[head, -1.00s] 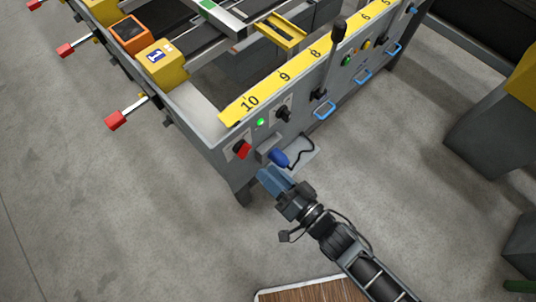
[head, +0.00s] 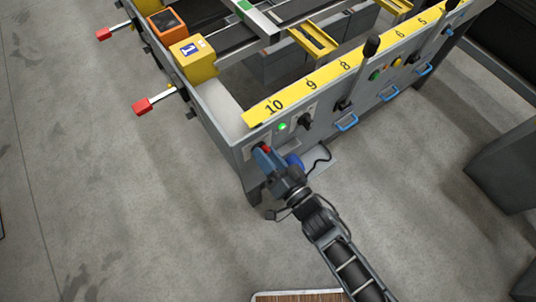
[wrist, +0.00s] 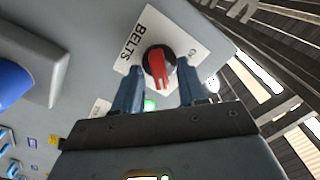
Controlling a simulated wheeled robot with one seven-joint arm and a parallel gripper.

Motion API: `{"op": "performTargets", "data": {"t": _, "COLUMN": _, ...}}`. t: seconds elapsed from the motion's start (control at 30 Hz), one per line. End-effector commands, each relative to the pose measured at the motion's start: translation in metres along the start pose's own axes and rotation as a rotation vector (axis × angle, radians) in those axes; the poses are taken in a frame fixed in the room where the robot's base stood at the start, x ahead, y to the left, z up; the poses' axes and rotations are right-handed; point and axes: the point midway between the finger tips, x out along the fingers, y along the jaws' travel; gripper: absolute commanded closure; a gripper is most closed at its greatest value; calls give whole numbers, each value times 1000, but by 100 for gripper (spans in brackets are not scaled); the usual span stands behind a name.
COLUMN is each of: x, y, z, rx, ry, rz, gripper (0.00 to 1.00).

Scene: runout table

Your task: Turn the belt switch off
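The belt switch is a red rotary handle (wrist: 159,72) on a black round base, on a white plate (wrist: 137,52) lettered BELTS. In the wrist view the handle points down the picture, toward my gripper. In the head view a bit of the red switch (head: 266,149) shows beside my fingers. My gripper (wrist: 158,67) is open, with one blue finger on each side of the switch and a gap to both. It also shows in the head view (head: 262,152), at the panel's near corner. Whether either finger touches the switch is unclear.
A green lamp (head: 282,127) glows beside the switch; a black knob (head: 306,121) sits further right. A blue object (head: 294,161) with a black cord is close to my gripper's right. Blue handles (head: 346,122) stick out along the panel.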

Motion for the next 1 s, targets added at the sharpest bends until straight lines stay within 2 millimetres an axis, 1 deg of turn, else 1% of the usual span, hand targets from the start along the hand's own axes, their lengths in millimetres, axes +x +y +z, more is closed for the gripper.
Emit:
{"op": "performTargets", "data": {"t": 0.03, "x": 0, "y": 0, "z": 0, "rx": 0, "ry": 0, "rz": 0, "gripper": 63}}
{"op": "performTargets", "data": {"t": 0.4, "x": 0, "y": 0, "z": 0, "rx": 0, "ry": 0, "rz": 0, "gripper": 99}}
{"op": "performTargets", "data": {"t": 0.43, "x": 0, "y": 0, "z": 0, "rx": 0, "ry": 0, "rz": 0, "gripper": 100}}
{"op": "performTargets", "data": {"t": 0.77, "x": 0, "y": 0, "z": 0, "rx": -11, "ry": 0, "rz": 1, "gripper": 100}}
{"op": "performTargets", "data": {"t": 1.0, "x": -1, "y": 1, "z": 0, "rx": -100, "ry": 1, "rz": 2, "gripper": 100}}
